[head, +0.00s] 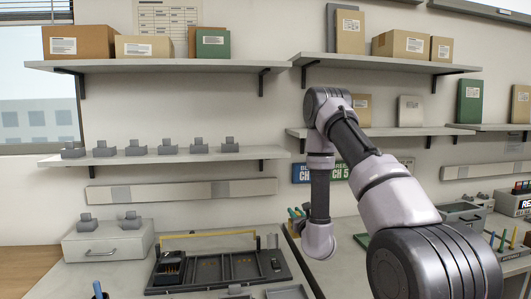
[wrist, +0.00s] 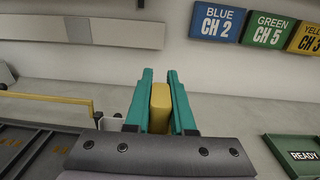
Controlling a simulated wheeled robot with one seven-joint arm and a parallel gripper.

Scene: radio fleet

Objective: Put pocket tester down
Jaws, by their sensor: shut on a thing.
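My gripper (wrist: 161,80) shows in the wrist view with its two teal fingers shut on a yellow block-like thing, which I take to be the pocket tester (wrist: 160,104). Only the tester's far end and top show between the fingers; the rest is hidden by the fingers and the grey gripper body. The tester is held in front of the pale wall and the light bench top.
A dark tray (head: 205,285) with compartments and a yellow bar (head: 207,234) lies left of my arm. A green tray marked READY (wrist: 284,143) lies at the right in the wrist view. Channel signs (wrist: 217,23) hang on the wall. Shelves (head: 160,67) hold boxes. Bare bench shows between the trays.

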